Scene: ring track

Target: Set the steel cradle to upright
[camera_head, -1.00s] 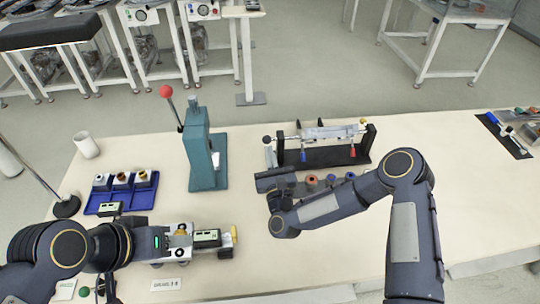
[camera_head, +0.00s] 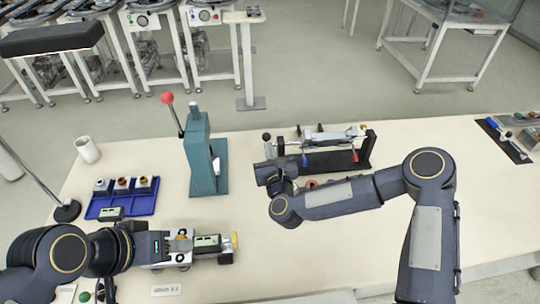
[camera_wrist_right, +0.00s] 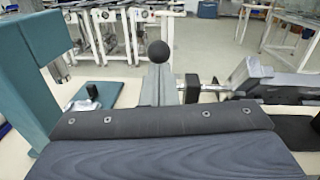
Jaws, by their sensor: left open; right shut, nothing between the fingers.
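The steel cradle (camera_head: 330,140) is a long pale metal trough between the black end posts of a black stand (camera_head: 325,160). A blue-tipped part and a red-tipped part hang down at its front. In the right wrist view the cradle (camera_wrist_right: 250,76) looks tilted. A black ball knob (camera_wrist_right: 158,52) on a grey lever stands at its left end. My right gripper (camera_head: 268,172) is shut and empty, just in front of the stand's left end; I cannot tell whether it touches the knob lever. My left gripper (camera_head: 168,246) is open beside a metal fixture with a green display (camera_head: 207,243).
A teal press (camera_head: 202,150) with a red-knobbed lever stands left of the stand. A blue tray (camera_head: 120,207) with several small parts and a white cup (camera_head: 87,149) are at the left. A black mat (camera_head: 503,138) with tools is at the far right. The table's right middle is clear.

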